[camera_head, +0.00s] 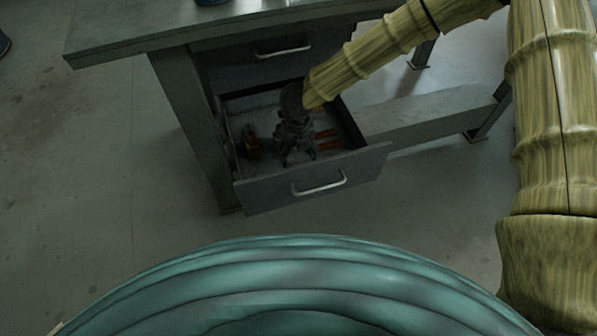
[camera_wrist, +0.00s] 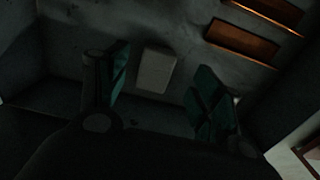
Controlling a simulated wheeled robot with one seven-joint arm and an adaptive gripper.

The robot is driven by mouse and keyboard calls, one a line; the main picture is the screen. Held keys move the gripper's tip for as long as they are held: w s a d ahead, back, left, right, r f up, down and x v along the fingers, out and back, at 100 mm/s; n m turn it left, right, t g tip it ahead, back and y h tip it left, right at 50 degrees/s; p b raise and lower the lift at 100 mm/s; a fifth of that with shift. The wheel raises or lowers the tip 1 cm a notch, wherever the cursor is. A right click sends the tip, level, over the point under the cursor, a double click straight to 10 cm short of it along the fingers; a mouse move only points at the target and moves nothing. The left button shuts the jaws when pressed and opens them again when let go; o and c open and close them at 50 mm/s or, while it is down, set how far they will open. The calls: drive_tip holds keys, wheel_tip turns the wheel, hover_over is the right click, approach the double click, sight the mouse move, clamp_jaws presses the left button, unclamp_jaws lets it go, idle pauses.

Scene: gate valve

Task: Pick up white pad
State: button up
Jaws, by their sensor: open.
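The white pad (camera_wrist: 156,69) is a small pale block in the wrist view. It lies on the floor of the open drawer, between the fingers as seen from the wrist. My gripper (camera_wrist: 160,92) is open, with a green-padded finger on each side of the pad. I cannot tell how far above the pad the fingertips are. In the head view my gripper (camera_head: 296,150) reaches down into the open drawer (camera_head: 262,197) and hides the pad from that side.
Orange-brown bars (camera_wrist: 242,42) lie in the drawer to the right of the pad; they also show in the head view (camera_head: 328,140). A small dark yellow-orange item (camera_head: 252,146) is at the drawer's left. The workbench top (camera_head: 130,42) overhangs behind, above a closed drawer (camera_head: 283,50).

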sight(298, 163)
wheel_tip(298, 163, down, 5)
drive_tip(key=shift+s+r+b, duration=0.1)
drive_tip(key=shift+r+b, duration=0.1)
drive_tip(key=shift+b, duration=0.85)
drive_tip(key=shift+r, duration=0.1)
drive_tip(key=c, duration=0.9)
